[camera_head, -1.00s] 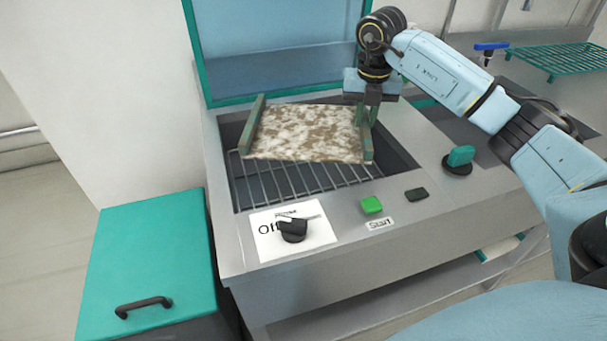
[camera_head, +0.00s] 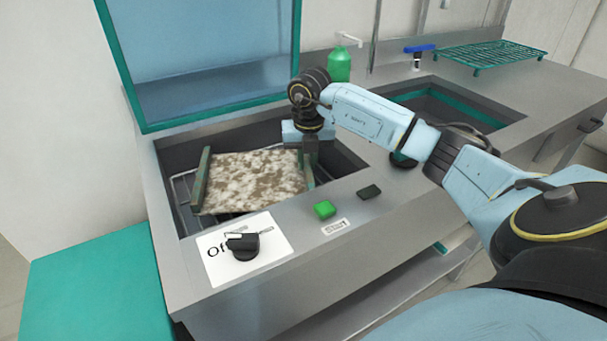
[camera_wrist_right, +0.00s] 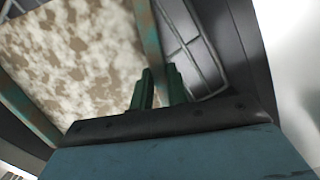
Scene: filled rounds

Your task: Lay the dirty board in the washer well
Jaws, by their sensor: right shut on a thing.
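The dirty board (camera_head: 250,181), mottled brown and white with green side rails, is inside the washer well (camera_head: 176,160), roughly level and low over the wire rack. I cannot tell whether it touches the rack. My right gripper (camera_head: 309,168) reaches into the well and is shut on the board's right rail. In the right wrist view the fingers (camera_wrist_right: 157,88) pinch that rail beside the board's stained face (camera_wrist_right: 75,55). My left gripper is not in view.
The washer's teal-framed lid (camera_head: 210,60) stands open behind the well. A black knob (camera_head: 242,246), a green button (camera_head: 325,209) and a dark button (camera_head: 369,191) sit on the front rim. A green bottle (camera_head: 340,64), a sink (camera_head: 450,108) and a teal rack (camera_head: 490,55) lie to the right.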

